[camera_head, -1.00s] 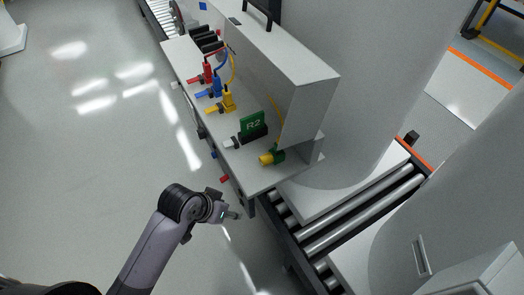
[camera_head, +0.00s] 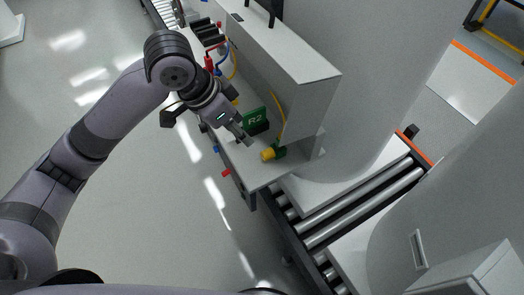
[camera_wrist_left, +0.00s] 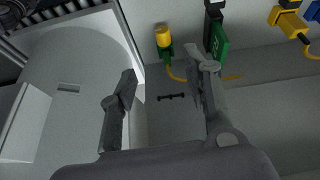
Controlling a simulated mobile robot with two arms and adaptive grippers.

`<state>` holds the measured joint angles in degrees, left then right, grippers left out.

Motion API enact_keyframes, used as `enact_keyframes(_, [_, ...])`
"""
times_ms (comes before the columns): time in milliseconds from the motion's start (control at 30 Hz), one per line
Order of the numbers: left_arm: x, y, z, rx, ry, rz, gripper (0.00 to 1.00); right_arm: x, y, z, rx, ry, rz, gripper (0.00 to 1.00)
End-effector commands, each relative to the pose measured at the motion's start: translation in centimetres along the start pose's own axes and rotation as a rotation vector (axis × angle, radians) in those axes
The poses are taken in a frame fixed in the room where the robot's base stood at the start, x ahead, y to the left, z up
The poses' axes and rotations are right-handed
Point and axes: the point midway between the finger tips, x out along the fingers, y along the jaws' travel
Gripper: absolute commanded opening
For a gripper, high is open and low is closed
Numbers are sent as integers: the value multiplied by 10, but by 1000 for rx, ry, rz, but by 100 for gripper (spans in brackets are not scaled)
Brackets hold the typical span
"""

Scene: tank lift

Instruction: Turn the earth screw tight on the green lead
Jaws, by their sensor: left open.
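The earth screw is a yellow knob (camera_head: 268,155) on a green clamp body (camera_head: 280,151) at the near end of the shelf of a white cabinet. A thin yellow-green lead (camera_head: 279,108) rises from it along the panel. In the left wrist view the knob (camera_wrist_left: 163,36) and green body (camera_wrist_left: 165,53) show at the top, just beyond the fingertips, with the lead (camera_wrist_left: 178,75) running right behind a finger. My left gripper (camera_head: 244,138) is open and empty, above the shelf, left of the knob and apart from it. It also shows in the left wrist view (camera_wrist_left: 167,74). My right gripper is out of view.
A green R2 card (camera_head: 256,121) in a black holder stands close beside my gripper. Red (camera_head: 209,64) and blue plugs stand farther back, partly hidden by my arm. A roller conveyor (camera_head: 350,213) runs at the right. The floor at left is clear.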

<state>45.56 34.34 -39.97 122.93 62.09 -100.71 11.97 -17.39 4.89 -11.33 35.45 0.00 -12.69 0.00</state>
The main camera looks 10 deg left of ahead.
Motion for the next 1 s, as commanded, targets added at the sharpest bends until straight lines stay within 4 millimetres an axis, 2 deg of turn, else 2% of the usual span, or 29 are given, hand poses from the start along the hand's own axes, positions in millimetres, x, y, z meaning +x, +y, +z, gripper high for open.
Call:
enact_keyframes(133, [-11,-4,-1,13,-22,-6,44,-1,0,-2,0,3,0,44])
enact_keyframes(267, [-2,-4,-1,13,-27,-2,44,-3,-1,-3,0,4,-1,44])
enact_keyframes(367, [14,-4,0,12,-28,-2,44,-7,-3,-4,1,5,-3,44])
enact_keyframes(800, [109,-4,1,13,-27,-3,44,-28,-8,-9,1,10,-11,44])
enact_keyframes(1000, [142,-5,1,13,-24,-4,44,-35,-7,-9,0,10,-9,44])
